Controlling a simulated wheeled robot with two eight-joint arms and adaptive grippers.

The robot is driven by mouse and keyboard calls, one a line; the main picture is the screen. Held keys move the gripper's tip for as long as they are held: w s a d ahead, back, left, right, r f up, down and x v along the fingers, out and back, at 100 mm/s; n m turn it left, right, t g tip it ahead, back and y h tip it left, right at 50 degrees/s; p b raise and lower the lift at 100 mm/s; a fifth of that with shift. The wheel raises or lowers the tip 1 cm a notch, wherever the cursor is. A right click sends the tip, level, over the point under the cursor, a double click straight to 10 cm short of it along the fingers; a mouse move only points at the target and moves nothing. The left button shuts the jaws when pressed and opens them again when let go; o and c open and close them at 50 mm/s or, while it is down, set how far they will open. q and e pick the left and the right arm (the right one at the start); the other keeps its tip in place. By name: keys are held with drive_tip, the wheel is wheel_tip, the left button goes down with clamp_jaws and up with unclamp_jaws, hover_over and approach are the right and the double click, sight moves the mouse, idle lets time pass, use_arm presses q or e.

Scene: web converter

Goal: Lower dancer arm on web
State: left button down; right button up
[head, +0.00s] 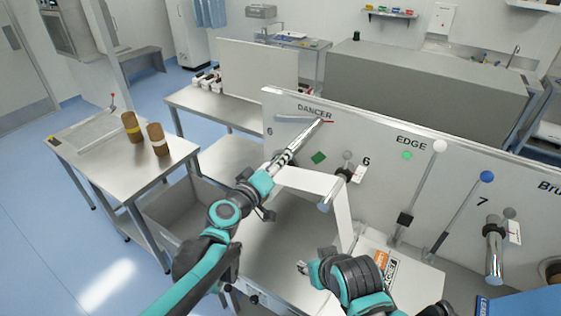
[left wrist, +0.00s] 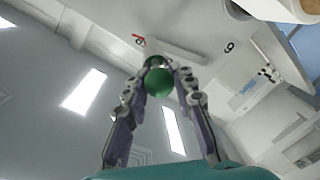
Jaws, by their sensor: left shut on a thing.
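The dancer arm (head: 295,118) is a grey bar on the upright panel under the word DANCER, lying nearly level. A shiny roller (head: 298,143) sticks out from the panel towards me. My left gripper (head: 268,186) is at the roller's near end. In the left wrist view, my left gripper (left wrist: 160,88) is shut on a green ball knob (left wrist: 158,82), with a darker green round shape behind it. The white web (head: 308,179) runs over a lower roller and hangs down. My right gripper (head: 303,267) is low in front of the panel; its fingers are too small to judge.
Levers with a white knob (head: 439,146) and a blue knob (head: 487,177) stand right on the panel (head: 380,150). A metal side table (head: 95,150) at left holds two brown rolls (head: 157,138). An orange label (head: 380,260) lies near my right gripper.

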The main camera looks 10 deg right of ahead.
use_arm(q)
drive_tip(key=c, duration=1.2)
unclamp_jaws()
drive_tip(key=v, duration=1.2)
drive_tip(key=shift+f, duration=0.1)
